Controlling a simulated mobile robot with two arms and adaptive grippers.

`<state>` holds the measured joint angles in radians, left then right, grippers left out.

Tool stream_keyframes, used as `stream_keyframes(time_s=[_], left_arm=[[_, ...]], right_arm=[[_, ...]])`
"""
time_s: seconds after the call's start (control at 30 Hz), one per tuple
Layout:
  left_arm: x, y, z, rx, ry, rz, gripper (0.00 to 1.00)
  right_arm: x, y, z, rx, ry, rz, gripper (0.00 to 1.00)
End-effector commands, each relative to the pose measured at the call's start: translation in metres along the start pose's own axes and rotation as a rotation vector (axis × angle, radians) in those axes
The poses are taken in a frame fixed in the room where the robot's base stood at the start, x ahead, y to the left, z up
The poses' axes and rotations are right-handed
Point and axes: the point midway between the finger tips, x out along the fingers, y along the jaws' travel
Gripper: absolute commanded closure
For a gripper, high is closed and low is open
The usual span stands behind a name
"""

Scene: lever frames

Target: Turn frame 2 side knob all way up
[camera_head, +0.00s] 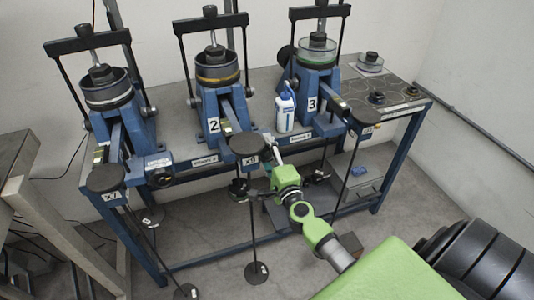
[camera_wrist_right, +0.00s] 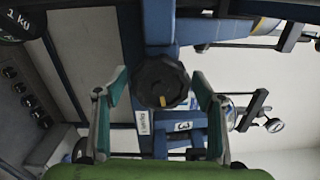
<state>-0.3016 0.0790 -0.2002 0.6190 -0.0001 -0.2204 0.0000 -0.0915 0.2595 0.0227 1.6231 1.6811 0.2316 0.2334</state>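Frame 2 (camera_head: 211,108) is the middle blue lever frame on the bench, with a "2" plate on its front. My right gripper (camera_head: 272,148) reaches in from the lower right, to the right of the round black disc at frame 2's lever end. In the right wrist view a round black knob (camera_wrist_right: 160,82) with a short yellow mark lies between the two fingers. The fingers stand apart on either side, with visible gaps to the knob. Whether they overlap it in depth cannot be told. In the head view this knob is hidden by the disc and gripper. My left gripper is not in view.
Frame 1 (camera_head: 108,100) stands left and frame 3 (camera_head: 316,75) right on the bench. A white-and-blue bottle (camera_head: 285,110) stands between frames 2 and 3. Black lever discs (camera_head: 246,144) and hanging rods stick out in front. A 1 kg weight (camera_wrist_right: 22,24) shows at upper left.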

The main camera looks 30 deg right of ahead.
Motion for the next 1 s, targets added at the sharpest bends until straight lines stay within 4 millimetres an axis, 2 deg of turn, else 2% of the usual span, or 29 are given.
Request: stream_keyframes(time_s=[0.27, 0.7, 1.0], left_arm=[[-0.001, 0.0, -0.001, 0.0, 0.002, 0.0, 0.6], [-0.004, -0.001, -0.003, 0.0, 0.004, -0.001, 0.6], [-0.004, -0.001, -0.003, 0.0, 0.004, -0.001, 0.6]], right_arm=[[-0.003, 0.0, 0.0, -0.004, -0.001, 0.001, 0.38], [-0.052, 0.001, 0.001, -0.004, -0.002, 0.002, 0.38], [-0.06, 0.0, 0.001, -0.004, -0.001, 0.0, 0.38]])
